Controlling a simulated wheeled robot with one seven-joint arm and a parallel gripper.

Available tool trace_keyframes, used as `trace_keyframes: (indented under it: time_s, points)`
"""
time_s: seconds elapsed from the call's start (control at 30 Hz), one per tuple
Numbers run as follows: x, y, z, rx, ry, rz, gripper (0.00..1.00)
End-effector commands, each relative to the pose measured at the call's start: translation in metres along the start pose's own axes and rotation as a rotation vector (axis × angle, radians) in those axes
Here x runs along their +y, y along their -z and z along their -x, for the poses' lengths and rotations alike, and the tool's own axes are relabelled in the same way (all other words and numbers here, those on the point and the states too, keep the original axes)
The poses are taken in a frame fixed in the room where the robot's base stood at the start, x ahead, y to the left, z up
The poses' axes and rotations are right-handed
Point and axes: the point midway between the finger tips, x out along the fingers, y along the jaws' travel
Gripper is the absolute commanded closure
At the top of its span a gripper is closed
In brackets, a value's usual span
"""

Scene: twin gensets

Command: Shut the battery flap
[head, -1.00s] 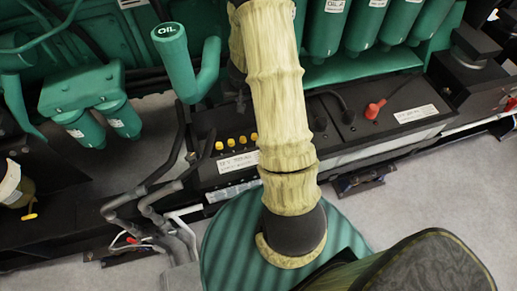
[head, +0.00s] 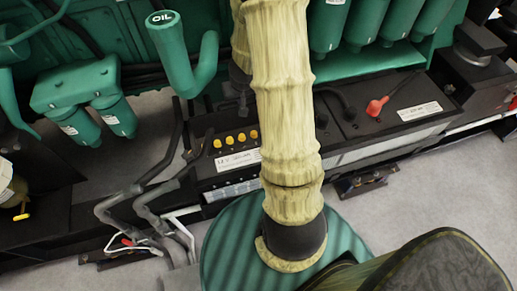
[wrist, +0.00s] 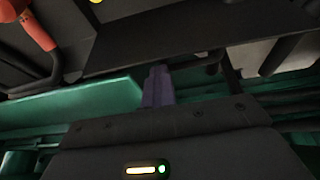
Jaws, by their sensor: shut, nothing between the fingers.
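The black battery case (head: 320,135), with yellow caps and a red terminal cover, lies along the genset's base in the head view. My arm crosses in front of its middle. My gripper (wrist: 158,72) shows in the wrist view as two dark purple fingers, shut together and empty. The fingers point at the lower edge of a dark flat panel (wrist: 200,22); I cannot tell whether they touch it. This panel may be the battery flap, but its hinge and opening angle are unclear. In the head view, my arm hides the gripper's fingers.
The green oil filler (head: 180,60) rises left of my arm. Green filters (head: 385,25) hang above the battery, and grey hoses (head: 150,205) bend at its left. The red terminal cover (head: 376,105) stands on the battery. Grey floor (head: 400,190) is open at the right.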

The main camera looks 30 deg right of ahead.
Motion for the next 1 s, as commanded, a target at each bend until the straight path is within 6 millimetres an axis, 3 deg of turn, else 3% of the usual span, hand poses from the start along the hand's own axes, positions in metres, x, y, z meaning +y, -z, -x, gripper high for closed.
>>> trace_keyframes:
  time_s: [0.03, 0.8, 1.0]
  points:
    - [-0.003, -0.024, -0.012, -0.047, 0.012, -0.002, 1.00]
    - [-0.001, -0.057, 0.003, -0.047, 0.011, -0.003, 1.00]
    - [-0.002, -0.058, 0.005, -0.047, 0.011, -0.002, 1.00]
